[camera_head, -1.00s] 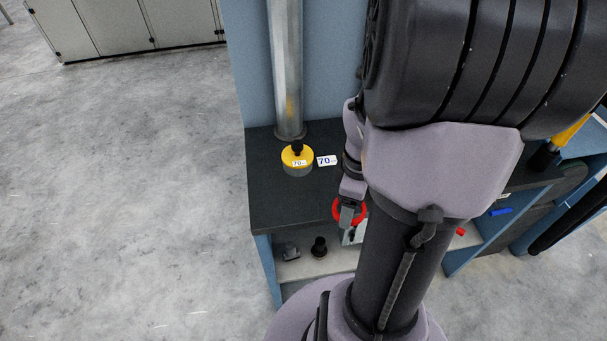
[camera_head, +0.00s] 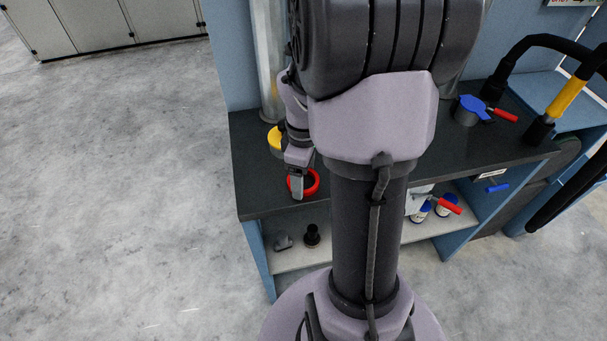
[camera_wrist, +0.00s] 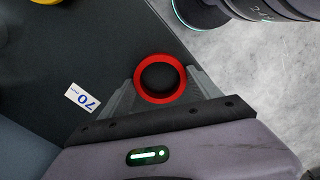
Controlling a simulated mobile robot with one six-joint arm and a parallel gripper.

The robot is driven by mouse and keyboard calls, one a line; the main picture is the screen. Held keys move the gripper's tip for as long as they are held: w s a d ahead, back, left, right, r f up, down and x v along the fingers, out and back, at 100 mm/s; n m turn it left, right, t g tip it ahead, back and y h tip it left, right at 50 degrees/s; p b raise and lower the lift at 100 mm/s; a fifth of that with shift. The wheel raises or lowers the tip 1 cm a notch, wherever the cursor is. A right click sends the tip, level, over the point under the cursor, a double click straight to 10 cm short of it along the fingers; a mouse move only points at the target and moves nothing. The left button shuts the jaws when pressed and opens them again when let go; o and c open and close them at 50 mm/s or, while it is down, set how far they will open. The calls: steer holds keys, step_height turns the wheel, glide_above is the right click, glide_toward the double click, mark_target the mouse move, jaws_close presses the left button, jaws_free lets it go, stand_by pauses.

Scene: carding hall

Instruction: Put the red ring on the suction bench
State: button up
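My gripper (camera_head: 302,184) is shut on the red ring (camera_head: 313,184). In the wrist view, the red ring (camera_wrist: 160,57) sits between my gripper's two fingers (camera_wrist: 160,80), one against each side. The dark top of the suction bench (camera_head: 258,188) lies under the ring, near the bench's front edge. In the wrist view the dark bench top (camera_wrist: 115,45) also lies behind the ring. I cannot tell whether the ring touches the bench top or hangs just above it.
A yellow-topped part (camera_head: 274,140) stands behind my gripper, partly hidden. A white "70" label (camera_wrist: 83,97) lies on the bench. A blue-topped part with a red handle (camera_head: 470,110) stands at the right. Floor is open at left.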

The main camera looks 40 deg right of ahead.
steer(key=o, duration=0.3)
step_height(320, 180, up, 12)
steer(key=r+p, duration=0.1)
steer(key=p, duration=0.5)
steer(key=s+a+r+m+t, duration=0.2)
steer(key=a+r+m, duration=0.1)
steer(key=a, duration=0.5)
steer(key=s+a+r+m+t+y, duration=0.1)
steer(key=s+a+r+m+t, duration=0.1)
steer(key=a, duration=0.6)
steer(key=s+a+r+m+t+y, duration=0.1)
steer(key=s+a+r+m, duration=0.2)
steer(key=a+r+m, duration=0.2)
steer(key=a, duration=0.3)
steer(key=shift+t, duration=0.4)
steer(key=shift+s, duration=0.1)
